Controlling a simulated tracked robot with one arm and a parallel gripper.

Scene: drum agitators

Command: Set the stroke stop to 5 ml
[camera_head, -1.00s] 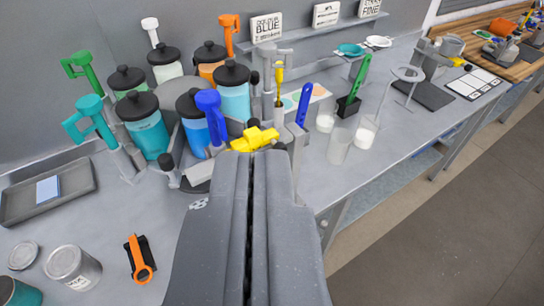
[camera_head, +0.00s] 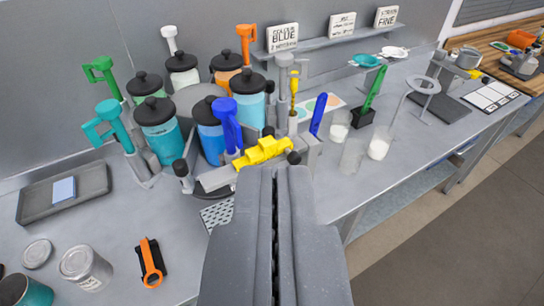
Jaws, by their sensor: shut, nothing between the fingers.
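My gripper (camera_head: 272,172) is shut and empty, its two grey fingers together in the lower middle of the head view. The fingertips lie just in front of and below a yellow part (camera_head: 262,152), which looks like the stroke stop on the dispenser; whether they touch it I cannot tell. Behind stands the ring of black-lidded canisters (camera_head: 158,122) with coloured pump handles. The blue handle (camera_head: 226,118) rises just behind the yellow part. A perforated grate (camera_head: 217,213) lies left of my fingers. No scale markings can be read.
A grey tray (camera_head: 64,192) sits at the left. Cans (camera_head: 85,267) and an orange-and-black tool (camera_head: 150,262) lie at front left. Glass cups (camera_head: 352,156), a green-handled tool (camera_head: 375,90) and a ring stand (camera_head: 424,86) stand at the right. The bench's front edge runs along the right.

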